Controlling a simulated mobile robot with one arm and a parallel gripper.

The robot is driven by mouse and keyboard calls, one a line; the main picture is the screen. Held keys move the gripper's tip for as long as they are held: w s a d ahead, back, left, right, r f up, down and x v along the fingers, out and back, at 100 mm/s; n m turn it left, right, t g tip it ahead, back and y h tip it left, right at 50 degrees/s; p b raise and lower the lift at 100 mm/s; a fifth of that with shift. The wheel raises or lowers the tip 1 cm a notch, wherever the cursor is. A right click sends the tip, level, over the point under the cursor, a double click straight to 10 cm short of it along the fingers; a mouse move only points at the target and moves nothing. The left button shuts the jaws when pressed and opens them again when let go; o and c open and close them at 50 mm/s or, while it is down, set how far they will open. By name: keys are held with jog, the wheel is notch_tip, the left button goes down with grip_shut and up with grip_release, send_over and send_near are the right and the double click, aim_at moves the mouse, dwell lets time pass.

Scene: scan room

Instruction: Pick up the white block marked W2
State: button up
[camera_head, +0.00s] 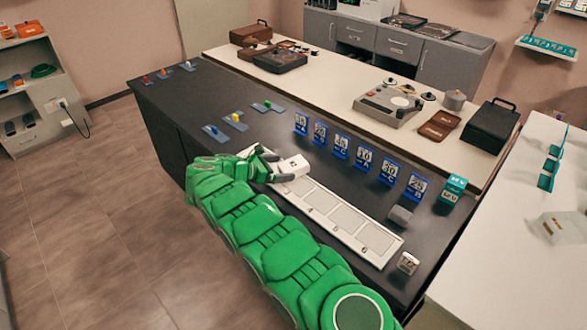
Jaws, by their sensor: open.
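A white block (294,165) sits at the upper left end of the white slotted strip (394,248) on the dark table. It bears a small dark mark that I cannot read as W2. My gripper (270,167) is at the left side of this block, its jaws open, with fingertips close to the block. I cannot tell whether they touch it. My green arm hides part of the strip and its near edge.
Several blue-based number cards (340,146) stand in a row behind the strip. A grey block (400,214) lies right of the strip. A teal box (453,188) stands by the table's right end. Small blue trays (236,121) with coloured pieces lie at the left.

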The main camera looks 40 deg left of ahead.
aim_at(290, 165)
jog(key=shift+a+x, duration=0.2)
jog(key=shift+x, duration=2.9)
jog(key=shift+w+r, duration=0.1)
jog(key=shift+r, duration=0.05)
jog(key=c, duration=1.2)
